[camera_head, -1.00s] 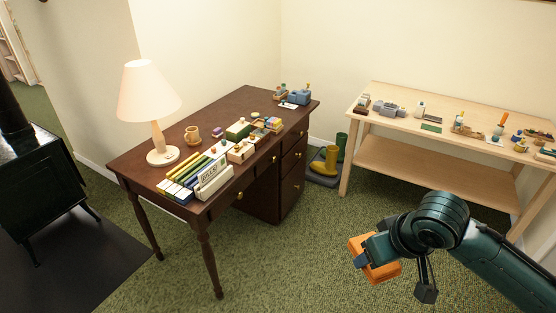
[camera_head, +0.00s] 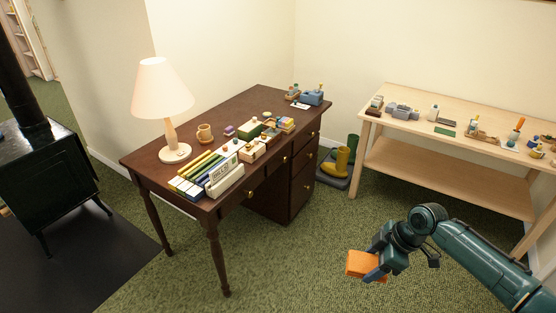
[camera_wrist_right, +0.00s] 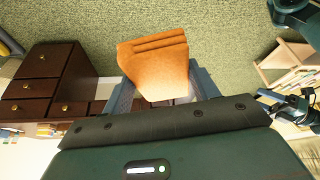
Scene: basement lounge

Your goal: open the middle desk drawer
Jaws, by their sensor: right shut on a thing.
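The dark brown desk (camera_head: 224,130) stands against the wall. Its right pedestal has a stack of three drawers with brass knobs, and the middle one (camera_head: 304,160) looks closed. The desk appears upside down at the left of the wrist view, with the middle pedestal drawer (camera_wrist_right: 32,87) between the other two.
A lamp (camera_head: 163,90), a mug (camera_head: 204,133), books (camera_head: 206,172) and small items cover the desk top. A pale workbench (camera_head: 420,160) is at right, a black stove (camera_head: 50,175) at left. Green carpet (camera_head: 300,265) is clear in front.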

